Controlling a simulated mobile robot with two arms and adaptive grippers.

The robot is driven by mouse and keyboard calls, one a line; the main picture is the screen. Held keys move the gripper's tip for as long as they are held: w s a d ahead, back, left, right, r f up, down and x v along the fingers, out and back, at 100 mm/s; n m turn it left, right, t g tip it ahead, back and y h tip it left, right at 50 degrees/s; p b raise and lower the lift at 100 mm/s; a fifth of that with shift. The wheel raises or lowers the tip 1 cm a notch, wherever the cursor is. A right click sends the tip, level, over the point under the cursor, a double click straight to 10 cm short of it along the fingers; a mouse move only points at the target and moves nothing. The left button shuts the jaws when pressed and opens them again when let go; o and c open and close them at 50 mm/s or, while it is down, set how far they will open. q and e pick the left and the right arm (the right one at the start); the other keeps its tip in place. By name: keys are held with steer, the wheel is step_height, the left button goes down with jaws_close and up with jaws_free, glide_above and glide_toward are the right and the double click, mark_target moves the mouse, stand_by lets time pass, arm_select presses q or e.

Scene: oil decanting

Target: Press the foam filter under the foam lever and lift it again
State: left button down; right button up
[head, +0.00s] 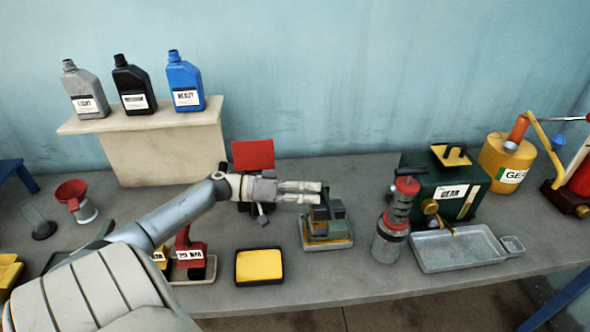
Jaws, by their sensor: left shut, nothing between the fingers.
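A small grey-green press (325,222), which looks like the foam lever, stands on a tray with a yellowish edge near the middle of the table. A flat yellow pad (259,265) lies in a black tray to its left. I cannot tell whether the pad or something under the press is the foam filter; the space under the press is mostly hidden. My left gripper (317,193) is shut and empty, its fingertips at the top of the press. I cannot tell whether they touch it. My right gripper is not in view.
Red devices (190,252) stand left of the pad. Several bottles stand on a raised shelf (163,119) behind.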

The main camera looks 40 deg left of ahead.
mark_target(331, 215)
arm_select(q)
steer(key=d+f, duration=0.1)
steer(key=d+f+p, duration=0.1)
steer(key=d, duration=0.1)
steer(key=w+d+f, duration=0.1)
steer(key=shift+d+f+p, duration=0.2)
steer(key=shift+d+p, duration=0.15)
steer(key=shift+p, duration=0.05)
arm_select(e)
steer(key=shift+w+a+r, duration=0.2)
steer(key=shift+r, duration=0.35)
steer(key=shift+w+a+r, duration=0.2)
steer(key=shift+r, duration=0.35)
arm_select(q)
steer(key=shift+f, duration=0.1)
steer(key=shift+s+d+f+p, duration=0.15)
steer(key=shift+f+p, duration=0.05)
steer(key=shift+f, duration=0.4)
steer(key=shift+s+d+f+p, duration=0.15)
steer(key=shift+f, duration=0.4)
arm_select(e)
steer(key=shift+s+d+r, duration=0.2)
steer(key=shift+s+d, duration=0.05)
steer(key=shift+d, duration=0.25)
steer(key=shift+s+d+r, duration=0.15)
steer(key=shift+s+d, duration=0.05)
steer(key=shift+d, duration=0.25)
